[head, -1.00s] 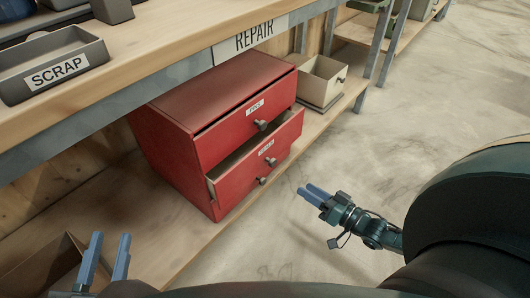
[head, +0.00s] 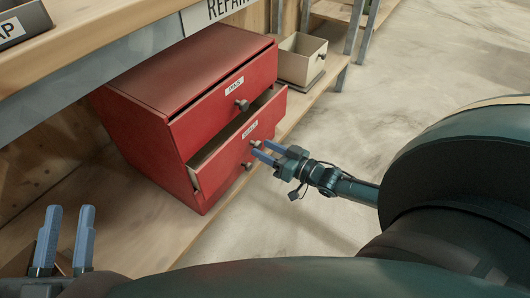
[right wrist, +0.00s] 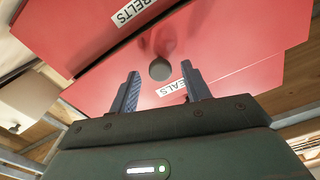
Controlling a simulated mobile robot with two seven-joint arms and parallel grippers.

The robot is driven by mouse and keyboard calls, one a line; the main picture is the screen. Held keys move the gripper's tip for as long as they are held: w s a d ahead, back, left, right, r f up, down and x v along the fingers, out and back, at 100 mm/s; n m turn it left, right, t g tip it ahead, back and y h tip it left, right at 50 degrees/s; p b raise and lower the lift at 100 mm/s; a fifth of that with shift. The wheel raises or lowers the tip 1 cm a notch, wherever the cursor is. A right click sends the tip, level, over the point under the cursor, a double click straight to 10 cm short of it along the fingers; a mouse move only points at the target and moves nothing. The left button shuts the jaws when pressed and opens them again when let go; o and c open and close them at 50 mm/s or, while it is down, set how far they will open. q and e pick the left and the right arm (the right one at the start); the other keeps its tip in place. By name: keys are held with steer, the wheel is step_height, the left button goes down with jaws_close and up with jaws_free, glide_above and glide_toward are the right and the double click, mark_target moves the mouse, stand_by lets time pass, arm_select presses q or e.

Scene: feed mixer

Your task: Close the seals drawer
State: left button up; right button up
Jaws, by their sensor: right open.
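A red cabinet (head: 150,140) stands on the lower shelf. Its seals drawer (head: 225,157), below the closed top drawer, is pulled part way out with a dark gap behind its front. In the right wrist view the seals drawer front (right wrist: 240,70) shows its label partly behind a finger. Its round knob (right wrist: 160,70) appears between my right fingers. My right gripper (head: 259,151) is open and empty, close to the front by the knob; contact cannot be told. My left gripper (head: 68,212) is open and empty at the lower left, away from the cabinet.
A belts drawer front (right wrist: 180,30) lies beside the seals drawer in the wrist view. An open cream box (head: 301,60) stands beyond the cabinet. The workbench edge (head: 100,75) overhangs the cabinet. The floor (head: 400,85) in front is clear.

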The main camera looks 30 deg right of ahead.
steer(key=shift+w+a, duration=0.15)
steer(key=shift+w, duration=0.2)
steer(key=shift+c, duration=0.3)
jaws_close()
